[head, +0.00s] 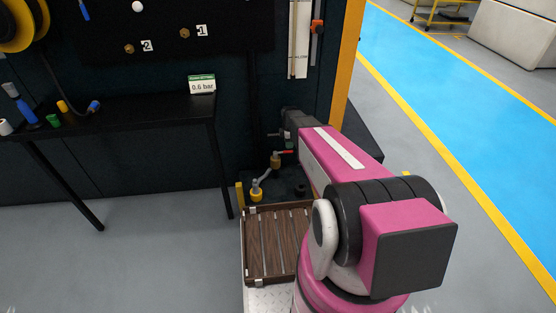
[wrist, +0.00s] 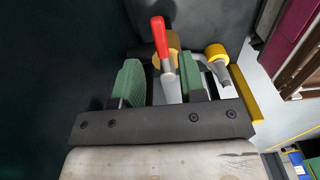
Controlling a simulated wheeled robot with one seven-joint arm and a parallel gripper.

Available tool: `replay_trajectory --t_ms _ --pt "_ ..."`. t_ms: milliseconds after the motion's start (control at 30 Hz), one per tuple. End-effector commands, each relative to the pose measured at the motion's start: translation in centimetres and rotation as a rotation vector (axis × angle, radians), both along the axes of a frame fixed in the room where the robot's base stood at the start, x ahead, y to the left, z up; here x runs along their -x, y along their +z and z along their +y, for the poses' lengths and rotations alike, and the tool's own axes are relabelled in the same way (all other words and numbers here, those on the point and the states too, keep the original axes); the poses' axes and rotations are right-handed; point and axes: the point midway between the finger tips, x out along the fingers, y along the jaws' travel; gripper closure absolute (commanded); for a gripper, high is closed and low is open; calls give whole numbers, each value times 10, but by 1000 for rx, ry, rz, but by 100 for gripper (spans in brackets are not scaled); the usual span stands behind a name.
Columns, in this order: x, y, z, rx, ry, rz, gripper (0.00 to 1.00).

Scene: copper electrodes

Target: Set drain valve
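The drain valve has a brass body (head: 276,162) and a lever with a red grip (head: 287,152), low by the dark cabinet wall in the head view. In the wrist view the red grip (wrist: 160,36) points up and slightly left, and its bare metal shank lies between my green finger pads. My gripper (wrist: 163,78) is open around the lever; a gap shows on the left, and the right pad is closer. I cannot tell whether the right pad touches. In the head view my gripper (head: 280,134) is small and partly hidden by my arm.
A grey pipe leads from the valve to a yellow fitting (head: 257,192). A slatted wooden rack (head: 262,245) stands just in front. A black table (head: 150,112) with a 0.6 bar sign (head: 202,85) is to the left. The blue floor lane (head: 430,90) at right is clear.

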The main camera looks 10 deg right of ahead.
Motion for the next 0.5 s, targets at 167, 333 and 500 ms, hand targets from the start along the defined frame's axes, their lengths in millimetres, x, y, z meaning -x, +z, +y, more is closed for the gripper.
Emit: replay_trajectory --t_ms 167,333,500 --pt "0 -20 0 0 -1 1 63" --pt "-1 -36 0 0 -1 0 63" --pt "0 -50 0 0 -1 1 63"
